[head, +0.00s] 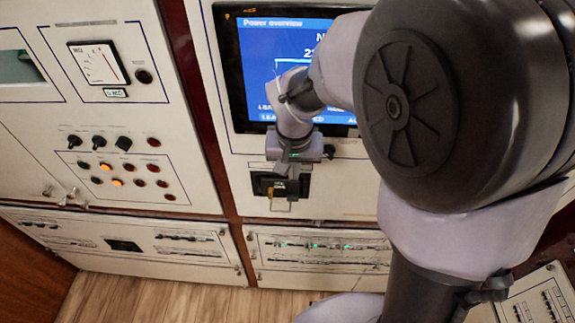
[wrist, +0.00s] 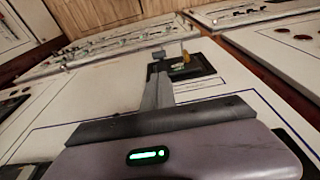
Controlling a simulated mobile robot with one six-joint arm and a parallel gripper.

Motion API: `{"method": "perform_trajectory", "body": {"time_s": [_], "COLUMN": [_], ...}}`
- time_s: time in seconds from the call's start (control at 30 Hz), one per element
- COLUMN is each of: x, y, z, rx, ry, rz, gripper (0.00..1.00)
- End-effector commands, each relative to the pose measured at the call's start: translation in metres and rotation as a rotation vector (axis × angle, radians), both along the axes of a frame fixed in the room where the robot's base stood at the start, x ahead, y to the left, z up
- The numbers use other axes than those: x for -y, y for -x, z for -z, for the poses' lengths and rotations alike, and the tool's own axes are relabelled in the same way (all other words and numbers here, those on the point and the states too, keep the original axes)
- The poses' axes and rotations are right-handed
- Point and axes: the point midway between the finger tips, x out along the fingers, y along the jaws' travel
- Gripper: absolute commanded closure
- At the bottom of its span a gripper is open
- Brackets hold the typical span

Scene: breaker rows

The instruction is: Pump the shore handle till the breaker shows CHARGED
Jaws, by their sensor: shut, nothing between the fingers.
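The black breaker unit (head: 264,184) is set in the white panel below the screen; it also shows in the wrist view (wrist: 206,68). A small brass-yellow piece, apparently its handle (wrist: 186,57), stands out from its face. My gripper (head: 291,197) is in front of the unit and covers part of it. In the wrist view my gripper (wrist: 158,62) is shut and empty, its fingertips just left of the yellow piece. I cannot tell whether they touch it. The breaker's indicator text is too small to read.
The blue "Power overview" screen (head: 290,70) is above the breaker, partly hidden by my arm. A panel with knobs and lit buttons (head: 115,165) is on the left. Low breaker panels (head: 315,248) run beneath, above a wooden floor (head: 160,298).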

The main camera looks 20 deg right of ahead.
Motion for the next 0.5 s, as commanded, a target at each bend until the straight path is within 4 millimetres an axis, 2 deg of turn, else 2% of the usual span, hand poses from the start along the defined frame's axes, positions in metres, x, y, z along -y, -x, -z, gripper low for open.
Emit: {"method": "perform_trajectory", "body": {"time_s": [0.13, 0.4, 0.5], "x": [0.001, 0.004, 0.005], "y": [-0.002, -0.012, -0.015], "z": [0.018, 0.071, 0.085], "rx": [-0.004, -0.004, -0.003], "ry": [0.0, 0.0, 0.0], "rz": [0.0, 0.0, 0.0], "gripper": [1.0, 1.0, 1.0]}}
